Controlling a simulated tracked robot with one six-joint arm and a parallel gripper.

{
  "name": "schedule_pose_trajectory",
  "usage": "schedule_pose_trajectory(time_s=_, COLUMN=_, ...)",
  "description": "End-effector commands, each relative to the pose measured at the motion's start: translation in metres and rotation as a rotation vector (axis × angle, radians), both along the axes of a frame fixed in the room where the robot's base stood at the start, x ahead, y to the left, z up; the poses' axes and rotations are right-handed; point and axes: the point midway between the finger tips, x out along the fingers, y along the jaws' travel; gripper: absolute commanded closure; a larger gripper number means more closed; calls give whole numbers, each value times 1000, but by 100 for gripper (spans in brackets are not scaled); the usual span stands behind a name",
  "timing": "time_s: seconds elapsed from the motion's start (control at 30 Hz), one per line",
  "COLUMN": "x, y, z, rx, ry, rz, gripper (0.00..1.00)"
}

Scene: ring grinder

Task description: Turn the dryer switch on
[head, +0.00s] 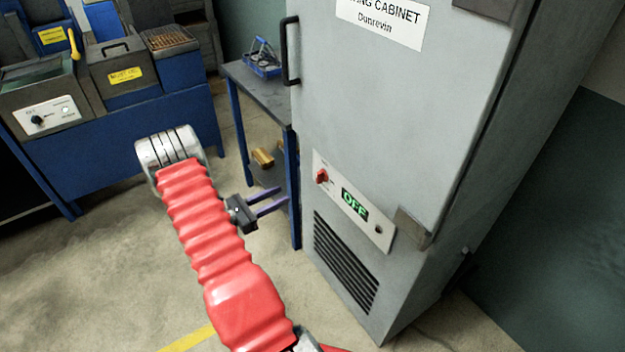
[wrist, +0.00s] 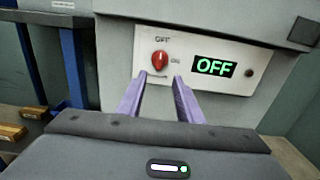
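The dryer is a tall grey cabinet (head: 395,110) on the right in the head view. Its white control panel (head: 350,200) carries a red rotary switch (head: 322,176) and a green display reading OFF (head: 355,205). In the wrist view the red switch (wrist: 160,61) points up toward its OFF label, with the ON label to its right; the display (wrist: 215,67) reads OFF. My gripper (head: 281,199) has two purple fingers, apart and empty. In the wrist view the fingertips (wrist: 162,78) are just below the switch, one each side; I cannot tell whether they touch it.
A blue-legged table (head: 262,95) with a blue basket (head: 262,60) stands left of the cabinet, yellowish blocks (head: 263,158) on its lower shelf. The cabinet's black handle (head: 290,50) sticks out above. A blue workbench (head: 120,130) stands at the left. The floor in front is clear.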

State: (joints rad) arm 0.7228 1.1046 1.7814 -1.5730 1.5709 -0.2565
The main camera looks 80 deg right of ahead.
Motion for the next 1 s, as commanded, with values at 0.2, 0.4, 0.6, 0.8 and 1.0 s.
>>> schedule_pose_trajectory(time_s=0.2, x=-6, y=-7, z=0, rx=0, ry=-1, rz=-3, gripper=67)
schedule_pose_trajectory(time_s=0.4, x=-23, y=-25, z=0, rx=-1, ry=-1, rz=-4, gripper=67)
schedule_pose_trajectory(time_s=0.6, x=-44, y=-48, z=0, rx=-1, ry=-2, rz=-5, gripper=67)
schedule_pose_trajectory(time_s=0.8, x=-64, y=-71, z=0, rx=-1, ry=-2, rz=-5, gripper=67)
schedule_pose_trajectory(time_s=1.0, x=-83, y=-93, z=0, rx=-1, ry=-2, rz=-3, gripper=67)
